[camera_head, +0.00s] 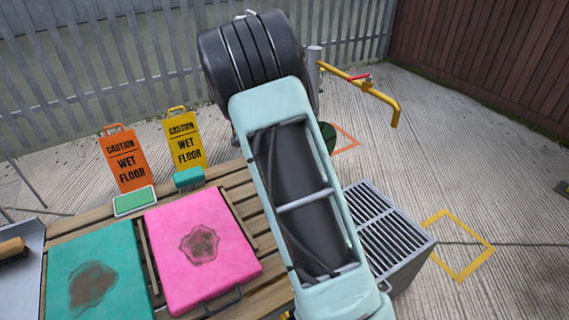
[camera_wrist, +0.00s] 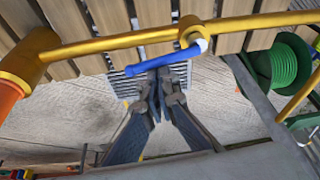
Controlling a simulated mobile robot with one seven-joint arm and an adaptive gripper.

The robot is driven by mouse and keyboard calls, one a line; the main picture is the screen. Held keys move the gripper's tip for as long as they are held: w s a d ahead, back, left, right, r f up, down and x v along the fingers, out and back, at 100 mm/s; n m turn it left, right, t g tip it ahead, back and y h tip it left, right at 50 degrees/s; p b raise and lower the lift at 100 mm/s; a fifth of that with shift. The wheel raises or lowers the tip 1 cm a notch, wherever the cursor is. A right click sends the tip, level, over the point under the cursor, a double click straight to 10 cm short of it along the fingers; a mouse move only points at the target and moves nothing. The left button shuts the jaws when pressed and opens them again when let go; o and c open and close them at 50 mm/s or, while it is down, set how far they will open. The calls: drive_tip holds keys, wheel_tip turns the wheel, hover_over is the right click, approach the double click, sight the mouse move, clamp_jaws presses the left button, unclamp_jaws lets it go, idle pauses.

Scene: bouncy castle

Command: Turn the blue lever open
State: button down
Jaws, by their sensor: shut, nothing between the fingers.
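The blue lever (camera_wrist: 165,60) shows in the wrist view, joined at a white hub to a yellow pipe (camera_wrist: 110,43). It points left from the hub, at a slight angle to the pipe. My gripper (camera_wrist: 159,80) is shut and empty, with its fingertips right by the middle of the lever. I cannot tell whether they touch it. In the head view my arm covers the gripper and the blue lever. That view shows a yellow tap pipe (camera_head: 385,99) with a red lever (camera_head: 358,77) at the right of my arm.
A green hose reel (camera_wrist: 285,66) is at right in the wrist view. A grated box (camera_head: 392,238) stands right of my arm. A wooden table bears a pink mat (camera_head: 177,260) and a green mat (camera_head: 119,280), both stained. Orange (camera_head: 123,158) and yellow (camera_head: 185,139) caution signs stand behind. Concrete at right is mostly clear.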

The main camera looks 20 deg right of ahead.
drive_tip(key=shift+s+a, duration=0.15)
drive_tip(key=shift+a, duration=0.2)
idle(0.5)
wheel_tip(320, 180, up, 10)
drive_tip(key=shift+d, duration=0.25)
idle(0.4)
